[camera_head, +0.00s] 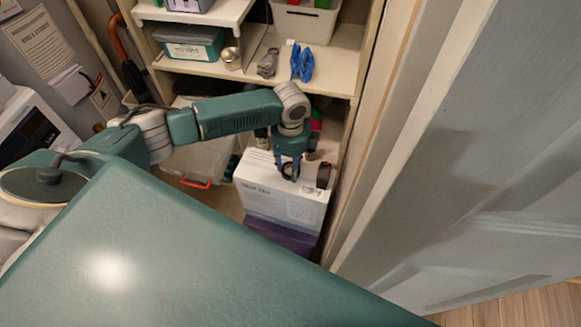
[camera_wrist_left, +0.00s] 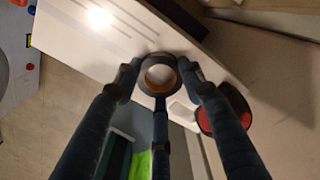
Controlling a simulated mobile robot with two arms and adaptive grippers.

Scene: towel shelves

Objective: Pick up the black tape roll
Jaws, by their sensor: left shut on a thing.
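The black tape roll (camera_wrist_left: 160,57) is a dark ring with an orange-brown inner side. In the left wrist view it sits between the fingertips of my left gripper (camera_wrist_left: 160,78), which is shut on it. In the head view my left gripper (camera_head: 289,170) points down at the top of a white box (camera_head: 283,205), with part of the dark ring showing between its fingers. I cannot tell whether the roll still touches the box. My right gripper is not in view.
A second roll, black and red (camera_head: 323,175), lies on the white box close to the right of my gripper. The box rests on a purple thing (camera_head: 280,236). Shelves with blue clips (camera_head: 301,63) stand behind. A grey door (camera_head: 470,150) bounds the right side.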

